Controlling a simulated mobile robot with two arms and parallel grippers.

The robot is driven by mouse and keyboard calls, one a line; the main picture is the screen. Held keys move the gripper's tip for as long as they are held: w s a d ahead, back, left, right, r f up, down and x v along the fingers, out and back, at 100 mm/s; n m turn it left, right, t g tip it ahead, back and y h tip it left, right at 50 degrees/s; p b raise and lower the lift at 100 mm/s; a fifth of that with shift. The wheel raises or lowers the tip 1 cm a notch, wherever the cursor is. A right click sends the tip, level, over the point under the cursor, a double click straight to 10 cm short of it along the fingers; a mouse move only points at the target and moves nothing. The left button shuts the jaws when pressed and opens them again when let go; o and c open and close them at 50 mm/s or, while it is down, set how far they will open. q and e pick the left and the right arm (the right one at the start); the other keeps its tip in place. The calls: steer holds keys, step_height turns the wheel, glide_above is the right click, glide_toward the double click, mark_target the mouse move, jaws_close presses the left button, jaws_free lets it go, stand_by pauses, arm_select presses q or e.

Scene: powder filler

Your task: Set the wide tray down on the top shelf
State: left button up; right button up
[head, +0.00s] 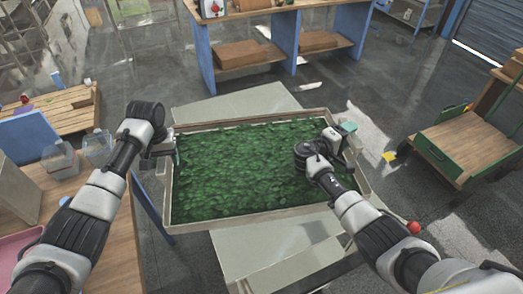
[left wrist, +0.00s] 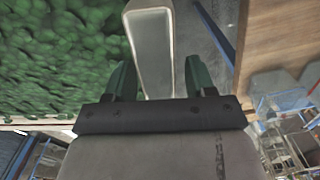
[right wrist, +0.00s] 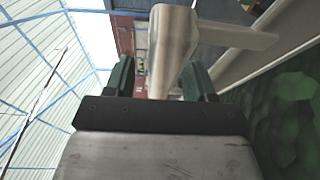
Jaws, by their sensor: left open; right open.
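The wide tray (head: 265,220) is a pale, shallow rectangle filled with green leafy or lumpy material. It lies over a pale grey flat surface (head: 275,250); I cannot tell whether it touches it. My left gripper (head: 172,148) is at the tray's left rim. In the left wrist view, the open fingers (left wrist: 160,80) stand either side of a pale rim or handle piece (left wrist: 150,45). My right gripper (head: 345,132) is at the right rim. In the right wrist view, its open fingers (right wrist: 160,80) straddle a similar piece (right wrist: 172,45). Finger contact is unclear.
A wooden table with clear jugs (head: 62,160) stands at the left. A blue-legged bench (head: 228,55) is at the back. A green-edged wooden cart (head: 465,145) is at the right.

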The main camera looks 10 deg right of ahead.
arm_select(q)
step_height(320, 180, up, 10)
steer(key=shift+s+r, duration=0.1)
steer(key=shift+r, duration=0.3)
arm_select(e)
steer(key=shift+s+a, duration=0.1)
steer(key=shift+a, duration=0.05)
steer(key=v, duration=1.1)
steer(key=shift+s+a, duration=0.15)
steer(key=shift+a, duration=0.2)
